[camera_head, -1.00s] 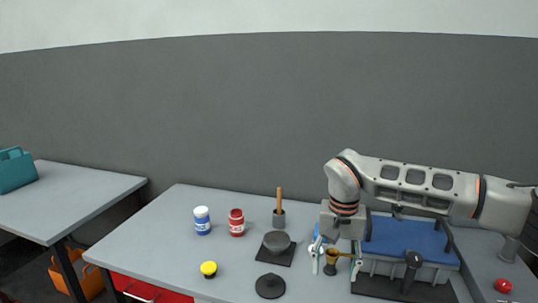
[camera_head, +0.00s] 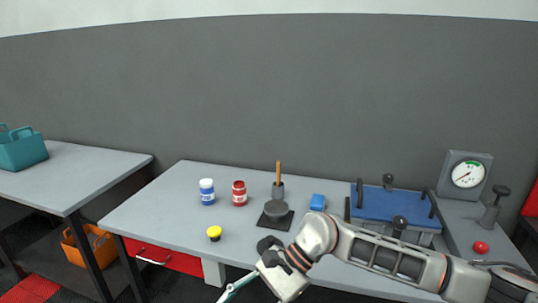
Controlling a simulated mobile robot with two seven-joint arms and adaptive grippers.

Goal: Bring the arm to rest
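My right arm (camera_head: 385,255) comes in from the right and reaches low across the front of the table. Its gripper (camera_head: 235,287) points down and left at the bottom edge of the picture, off the table's front edge. Only a pale teal finger part shows and the fingertips are cut off, so I cannot tell whether it is open or shut. I see nothing held in the visible part. My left gripper is not in view.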

